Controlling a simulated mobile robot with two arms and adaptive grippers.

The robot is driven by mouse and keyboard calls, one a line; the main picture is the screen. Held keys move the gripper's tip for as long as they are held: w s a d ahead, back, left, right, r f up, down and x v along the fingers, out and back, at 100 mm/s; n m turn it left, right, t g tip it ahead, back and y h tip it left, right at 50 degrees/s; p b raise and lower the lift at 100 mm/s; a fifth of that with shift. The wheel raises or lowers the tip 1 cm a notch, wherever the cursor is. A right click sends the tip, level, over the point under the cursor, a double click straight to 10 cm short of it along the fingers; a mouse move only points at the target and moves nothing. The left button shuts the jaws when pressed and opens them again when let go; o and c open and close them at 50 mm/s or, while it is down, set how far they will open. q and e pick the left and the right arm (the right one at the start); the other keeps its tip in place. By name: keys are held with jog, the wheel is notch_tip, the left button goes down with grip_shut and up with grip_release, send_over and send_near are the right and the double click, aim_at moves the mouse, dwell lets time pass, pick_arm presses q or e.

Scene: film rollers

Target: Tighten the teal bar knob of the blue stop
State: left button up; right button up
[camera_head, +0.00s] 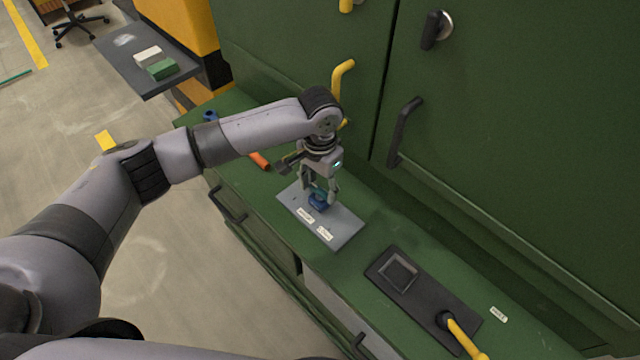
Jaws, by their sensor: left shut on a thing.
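The blue stop (317,206) sits on a grey plate (343,226) on the green bench ledge. Two small white labels lie on the plate in front of it. My left gripper (320,193) points down over the stop, its fingers shut on the teal bar knob (319,194) at the top of the stop. The fingers hide most of the knob, so its angle cannot be told. My right gripper does not show.
A dark panel with a square frame (398,272) and a yellow-handled lever (462,338) lies to the right. Green cabinet doors with a yellow handle (342,80) and a black handle (403,132) rise behind. An orange-handled tool (260,161) lies left of the plate.

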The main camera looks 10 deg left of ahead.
pick_arm(q)
jog(key=shift+c, duration=0.3)
jog(key=m+p, duration=0.2)
jog(key=p, duration=0.1)
jog(key=shift+r+m, duration=0.2)
jog(key=shift+m, duration=0.1)
jog(key=m+p, duration=0.2)
jog(key=m, duration=0.2)
jog(key=shift+m+p, duration=0.3)
jog(key=shift+p, duration=0.1)
jog(key=m+p, duration=0.1)
jog(key=m, duration=0.1)
jog(key=shift+f+m, duration=0.1)
jog(key=shift+m, duration=0.3)
jog(key=m, duration=0.2)
jog(key=shift+m+p, duration=0.3)
jog(key=shift+p, duration=0.05)
jog(key=m, duration=0.5)
jog(key=o, duration=1.2)
jog(key=shift+c, duration=0.2)
